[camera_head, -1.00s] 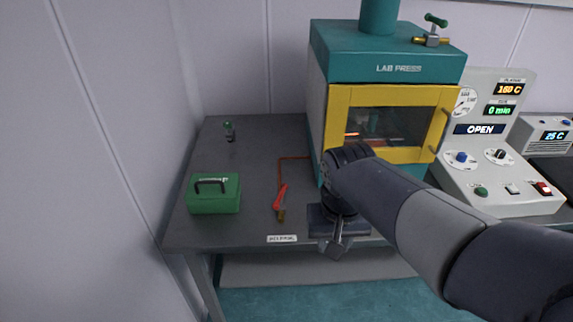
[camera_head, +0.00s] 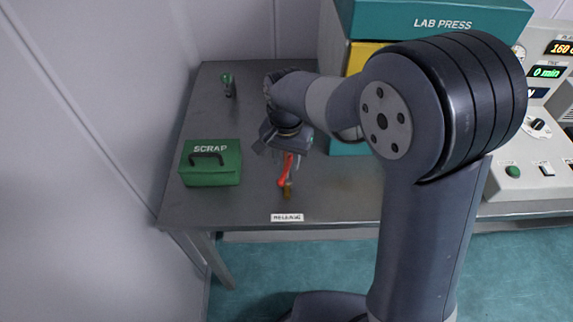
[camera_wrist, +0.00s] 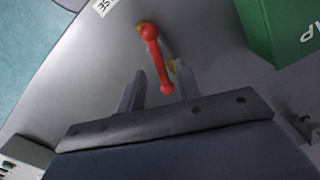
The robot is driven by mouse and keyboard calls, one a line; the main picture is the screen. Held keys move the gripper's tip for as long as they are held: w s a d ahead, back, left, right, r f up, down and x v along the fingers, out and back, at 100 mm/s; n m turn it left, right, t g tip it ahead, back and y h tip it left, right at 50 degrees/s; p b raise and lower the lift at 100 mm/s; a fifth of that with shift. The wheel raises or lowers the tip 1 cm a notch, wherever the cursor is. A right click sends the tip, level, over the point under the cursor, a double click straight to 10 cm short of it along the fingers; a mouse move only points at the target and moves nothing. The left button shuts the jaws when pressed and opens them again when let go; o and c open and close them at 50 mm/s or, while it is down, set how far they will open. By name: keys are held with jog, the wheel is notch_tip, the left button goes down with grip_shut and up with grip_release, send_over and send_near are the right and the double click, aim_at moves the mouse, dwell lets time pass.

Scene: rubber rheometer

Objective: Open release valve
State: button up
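The release valve is a red lever (camera_head: 285,170) on a brass fitting, near the front edge of the bench, behind a small white label (camera_head: 287,217). In the wrist view the red lever (camera_wrist: 156,57) lies at a slant, with its rounder end away from my gripper. My gripper (camera_head: 286,158) is over the lever's back end, pointing down. In the wrist view my gripper (camera_wrist: 160,70) is open, its two fingers apart and the lever's near end between them. I cannot tell whether a finger touches the lever. The pipe behind it is hidden by my gripper.
A green scrap box (camera_head: 211,172) stands left of the valve and shows in the wrist view (camera_wrist: 270,25). A small green-topped item (camera_head: 228,85) is at the back left. The teal lab press (camera_head: 430,22) and control panel (camera_head: 520,180) are right.

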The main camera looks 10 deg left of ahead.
aim_at(286, 168)
jog(key=shift+f, duration=1.95)
jog(key=shift+c, duration=0.4)
grip_shut()
